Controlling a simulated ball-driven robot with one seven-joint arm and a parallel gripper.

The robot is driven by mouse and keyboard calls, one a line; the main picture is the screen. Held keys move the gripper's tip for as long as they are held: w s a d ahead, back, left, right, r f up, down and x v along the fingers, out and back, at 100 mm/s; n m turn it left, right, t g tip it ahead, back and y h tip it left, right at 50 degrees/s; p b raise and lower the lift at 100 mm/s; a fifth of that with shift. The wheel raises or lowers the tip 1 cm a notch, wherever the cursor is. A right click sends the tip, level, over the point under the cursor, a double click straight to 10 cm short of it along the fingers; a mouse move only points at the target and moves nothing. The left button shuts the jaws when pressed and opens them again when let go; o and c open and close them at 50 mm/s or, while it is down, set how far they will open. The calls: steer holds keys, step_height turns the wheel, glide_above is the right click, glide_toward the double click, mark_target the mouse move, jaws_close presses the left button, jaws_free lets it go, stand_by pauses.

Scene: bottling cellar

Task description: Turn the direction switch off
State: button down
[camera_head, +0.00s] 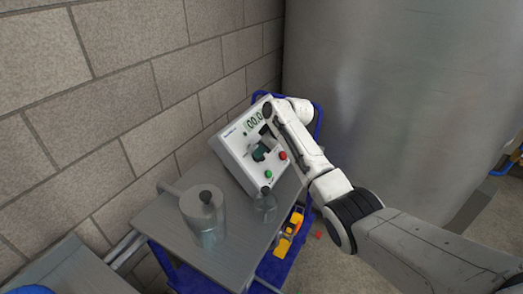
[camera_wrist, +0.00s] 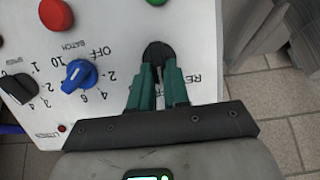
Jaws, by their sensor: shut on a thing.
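The direction switch (camera_wrist: 157,53) is a round black knob on the white control panel (camera_wrist: 115,35), at the upper middle of the wrist view. A partly covered label starting "RE" is to its right. My gripper (camera_wrist: 159,72) has green fingers closed on the knob's near side. In the head view the control box (camera_head: 232,146) stands tilted on a trolley, its display reading 00.0. My gripper (camera_head: 260,153) is against its face, and the switch is hidden there by my gripper. Which way the knob points is not clear.
In the wrist view a blue batch knob (camera_wrist: 79,76), a black speed knob (camera_wrist: 18,88) and a red button (camera_wrist: 56,13) are to the left. A lidded glass jar (camera_head: 207,220) and small flask (camera_head: 265,205) stand on the trolley (camera_head: 160,222). A yellow tool (camera_head: 290,232) lies below.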

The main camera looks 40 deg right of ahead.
steer(key=shift+f, duration=0.2)
steer(key=c, duration=1.1)
jaws_free()
steer(key=shift+a, duration=0.1)
steer(key=shift+r, duration=0.1)
steer(key=v, duration=1)
steer(key=shift+s+r+b, duration=0.2)
steer(key=shift+r+b, duration=0.05)
steer(key=shift+b, duration=0.1)
steer(key=shift+f, duration=0.1)
